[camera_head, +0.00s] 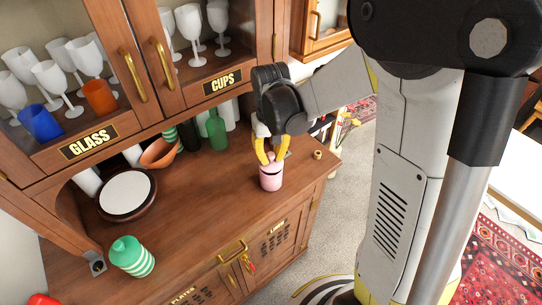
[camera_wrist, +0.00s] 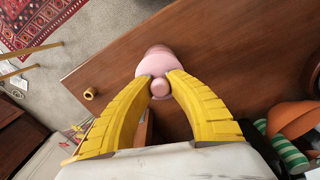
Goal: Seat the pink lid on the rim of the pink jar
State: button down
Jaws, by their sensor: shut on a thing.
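The pink jar (camera_head: 271,184) stands upright on the wooden counter, near its right end. My gripper (camera_head: 270,159) is above it, with its yellow fingers pointing down. The fingers are shut on the round knob of the pink lid (camera_wrist: 160,66), as the wrist view shows. In the head view the lid is right over the jar's mouth, with a thin dark line between them. I cannot tell whether it touches the rim all round. In the wrist view the lid hides most of the jar.
A small brass ring (camera_head: 318,155) lies right of the jar on the counter (camera_head: 205,215). A green striped jar (camera_head: 132,257) and a round dark-rimmed plate (camera_head: 126,194) are at the left. A green bottle (camera_head: 217,131) and an orange bowl (camera_head: 160,153) stand behind, under the glass cabinet.

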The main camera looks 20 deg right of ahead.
jog(key=shift+f+b, duration=0.85)
dwell(1.4)
jog(key=c, duration=1.3)
grip_release()
jog(key=shift+r, duration=0.15)
notch_tip(320, 180, up, 12)
jog(key=shift+f, duration=0.1)
jog(key=shift+s, duration=0.1)
